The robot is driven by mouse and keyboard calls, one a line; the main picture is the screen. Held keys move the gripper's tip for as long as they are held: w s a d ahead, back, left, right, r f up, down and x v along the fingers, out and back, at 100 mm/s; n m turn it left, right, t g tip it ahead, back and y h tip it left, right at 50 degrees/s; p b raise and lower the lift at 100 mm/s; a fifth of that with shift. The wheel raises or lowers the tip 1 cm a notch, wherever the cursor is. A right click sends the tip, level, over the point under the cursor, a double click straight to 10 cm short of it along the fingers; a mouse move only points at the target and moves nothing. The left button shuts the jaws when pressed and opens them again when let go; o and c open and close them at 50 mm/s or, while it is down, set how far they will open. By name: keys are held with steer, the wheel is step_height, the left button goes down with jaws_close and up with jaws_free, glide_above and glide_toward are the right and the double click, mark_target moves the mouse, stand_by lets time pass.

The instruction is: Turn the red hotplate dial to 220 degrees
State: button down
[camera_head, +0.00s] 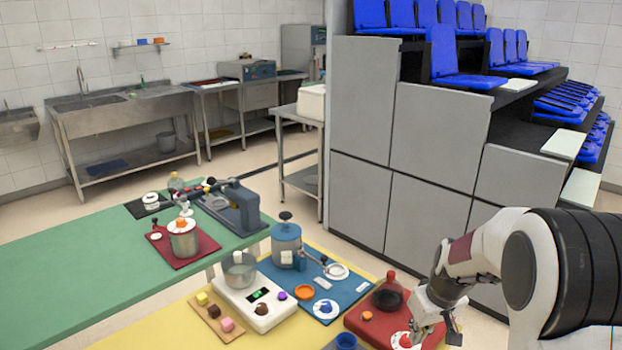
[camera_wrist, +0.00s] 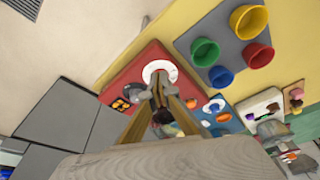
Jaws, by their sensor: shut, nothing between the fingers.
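The red hotplate unit (camera_head: 356,322) stands at the front right of the yellow table, with a dark round plate on top. Its dial (camera_head: 404,341) is a white disc with a red knob, near the front edge of the picture. My gripper (camera_head: 416,333) points down right at the dial and is shut, with nothing seen between its fingers. In the wrist view my gripper's tips (camera_wrist: 158,88) overlap the white dial disc (camera_wrist: 160,66) on the red base. They hide the knob, so I cannot tell whether they touch it or what the dial reads.
An orange knob (camera_head: 367,316) is on the same red unit. A blue board (camera_head: 345,300) with a canister and dials lies to its left. A blue cup (camera_head: 346,341) stands close in front. In the wrist view several coloured cups sit on a grey mat (camera_wrist: 221,27).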

steer(key=shift+r, duration=1.2)
steer(key=shift+s, duration=0.1)
steer(key=shift+s+f+m, duration=0.1)
steer(key=shift+s+m, duration=0.1)
steer(key=shift+m, duration=0.2)
steer(key=s+a+r+t, duration=0.1)
steer(key=s+r, duration=0.4)
steer(key=s, duration=0.5)
steer(key=s+a+r+m+t, duration=0.1)
steer(key=s+a+r, duration=0.2)
steer(key=s, duration=0.7)
steer(key=s+a+r+m, duration=0.1)
steer(key=s+a+r, duration=0.2)
steer(key=s+r, duration=0.4)
steer(key=shift+s+r+t+h, duration=0.25)
steer(key=shift+s+t+h, duration=0.15)
steer(key=shift+s, duration=1.3)
stand_by(0.6)
